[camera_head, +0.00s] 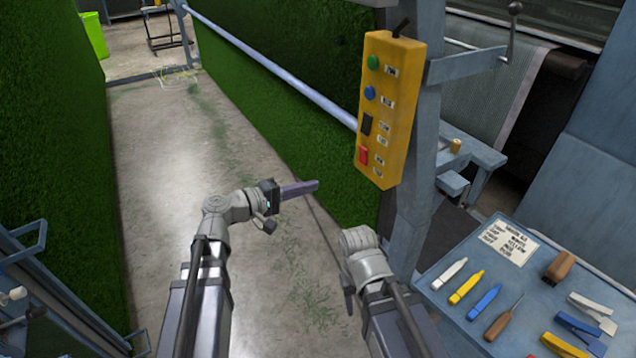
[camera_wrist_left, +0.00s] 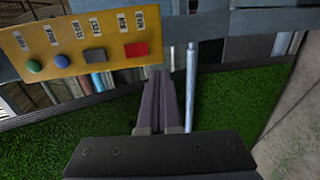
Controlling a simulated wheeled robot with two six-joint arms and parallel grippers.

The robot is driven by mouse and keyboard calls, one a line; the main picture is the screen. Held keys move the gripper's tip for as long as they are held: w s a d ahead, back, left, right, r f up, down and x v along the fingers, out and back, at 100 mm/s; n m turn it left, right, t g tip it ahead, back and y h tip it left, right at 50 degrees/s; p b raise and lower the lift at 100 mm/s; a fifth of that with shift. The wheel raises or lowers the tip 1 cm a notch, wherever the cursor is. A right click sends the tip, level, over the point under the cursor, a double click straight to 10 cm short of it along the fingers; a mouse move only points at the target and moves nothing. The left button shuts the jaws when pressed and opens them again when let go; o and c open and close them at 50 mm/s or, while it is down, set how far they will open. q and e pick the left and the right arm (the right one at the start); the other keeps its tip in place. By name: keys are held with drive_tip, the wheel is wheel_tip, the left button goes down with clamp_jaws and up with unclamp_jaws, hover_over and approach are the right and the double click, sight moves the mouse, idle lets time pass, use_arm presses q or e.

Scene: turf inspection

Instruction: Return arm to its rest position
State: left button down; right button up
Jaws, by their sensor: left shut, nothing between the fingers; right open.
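My left gripper (camera_head: 316,185) is in mid-air over the grey floor walkway, left of the yellow control box (camera_head: 391,108). Its dark fingers are shut with nothing between them, and the wrist view shows them together too (camera_wrist_left: 160,76). In that view the fingertips lie below the box's red button (camera_wrist_left: 136,49), apart from it as far as I can tell. My left arm reaches up from the bottom of the head view.
A blue-grey table (camera_head: 448,254) at the right holds markers, a screwdriver, clips and a label card (camera_head: 508,240). A metal post (camera_head: 424,190) carries the control box. Green turf (camera_head: 50,120) hangs on both sides of the walkway. A green bin (camera_head: 94,35) stands far back.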

use_arm(q)
drive_tip(key=shift+s+a, duration=0.1)
drive_tip(key=shift+a, duration=0.1)
idle(0.3)
drive_tip(key=s+d+f+m+g+y, duration=0.5)
drive_tip(key=s+d+f+m+g, duration=0.3)
drive_tip(key=s+f, duration=0.45)
drive_tip(key=s+a+f+m+g+y, duration=0.2)
drive_tip(key=s+a+f+y, duration=0.3)
drive_tip(key=y, duration=0.4)
drive_tip(key=shift+s+a+f+m+y, duration=0.15)
drive_tip(key=shift+s+f+m+y, duration=0.3)
drive_tip(key=shift+s+f, duration=0.35)
